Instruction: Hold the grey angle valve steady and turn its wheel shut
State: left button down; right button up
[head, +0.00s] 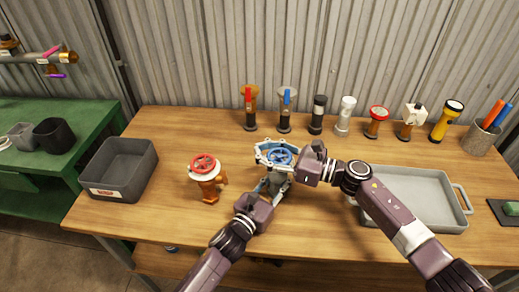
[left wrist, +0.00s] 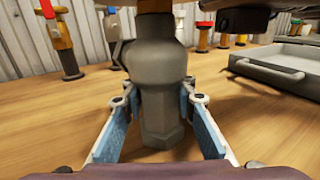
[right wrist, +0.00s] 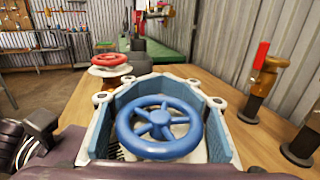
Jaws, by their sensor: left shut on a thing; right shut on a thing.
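The grey angle valve (left wrist: 158,85) stands upright on the wooden table, its grey body filling the middle of the left wrist view. Its blue five-spoked wheel (right wrist: 159,129) is on top and shows also in the head view (head: 281,156). My left gripper (left wrist: 156,112) is shut on the valve's lower body, one blue-padded finger on each side. My right gripper (head: 281,152) is around the wheel from the right, its blue-padded fingers (right wrist: 160,95) shut on the wheel's rim. Contact at the far rim is hard to see.
An orange valve with a red wheel (head: 204,165) stands just left. A dark grey bin (head: 122,190) is at the table's left, a grey tray (head: 440,214) at the right. Several valves and torches, including a yellow torch (head: 446,121), line the back. Bare wood lies in front.

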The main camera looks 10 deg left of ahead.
aim_at(274, 148)
jog(key=shift+w+d+f+m+t+h, duration=0.2)
jog(key=shift+w+d+m+t+h, duration=0.15)
jog(key=shift+t, duration=0.35)
jog(key=shift+c, duration=0.4)
jog(key=shift+m, duration=0.25)
jog(key=shift+c, duration=0.2)
jog(key=t, duration=0.1)
jog(key=m+t+h, duration=0.1)
jog(key=w+m+t+h, duration=0.1)
jog(key=shift+d+t, duration=0.25)
jog(key=shift+t, duration=0.05)
jog(key=m+t+h, duration=0.1)
jog(key=m+t, duration=0.1)
jog(key=m+t+h, duration=0.1)
jog(key=shift+w+d+r+h, duration=0.25)
jog(key=shift+w+h, duration=0.1)
jog(key=shift+w, duration=0.05)
jog(key=shift+c, duration=0.2)
jog(key=shift+w+d+f+m+t+h, duration=0.15)
jog(key=shift+d+m+t+h, duration=0.1)
jog(key=shift+m+t+h, duration=0.4)
jog(key=shift+w+d+r+m+t+h, duration=0.1)
jog(key=shift+d+m+t+h, duration=0.1)
jog(key=shift+m+t+h, duration=0.4)
jog(key=shift+w+d+f+m+t+h, duration=0.2)
jog(key=shift+m+h, duration=0.25)
jog(key=shift+h, duration=0.4)
jog(key=shift+d+r, duration=0.1)
jog(key=o, duration=1.5)
jog(key=shift+c, duration=0.2)
